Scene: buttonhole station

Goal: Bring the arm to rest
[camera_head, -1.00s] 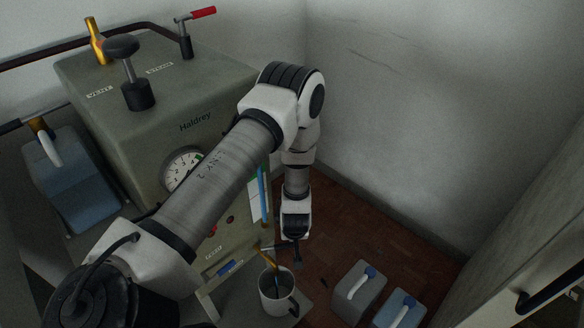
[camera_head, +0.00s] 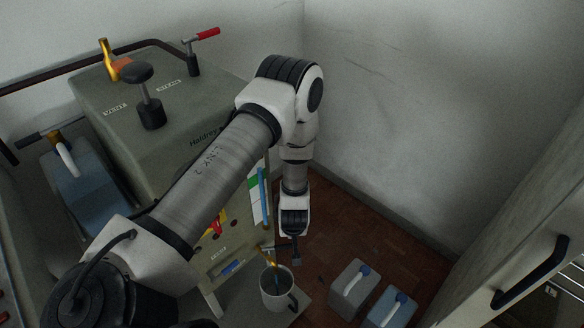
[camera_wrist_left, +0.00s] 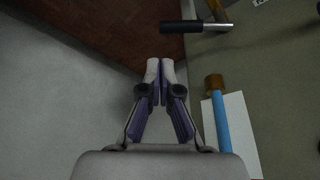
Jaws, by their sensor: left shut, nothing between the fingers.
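My left arm comes in from the lower left in the head view, reaches up in front of the green-grey machine (camera_head: 150,110) and bends down at the elbow. My left gripper (camera_head: 296,258) hangs at the end, beside the machine's front and just above and right of a white mug (camera_head: 275,296). In the left wrist view the gripper's fingers (camera_wrist_left: 160,68) are together, with nothing between them. There a black-handled lever (camera_wrist_left: 190,27) lies beyond the fingertips, and a blue rod (camera_wrist_left: 221,125) is to their right. My right gripper is out of view.
Two lidded containers, one grey (camera_head: 353,287) and one blue (camera_head: 391,308), stand right of the mug. A blue canister (camera_head: 85,195) stands left of the machine. A cabinet with a black handle (camera_head: 530,275) is at the right. Brown floor (camera_head: 345,225) shows clear between.

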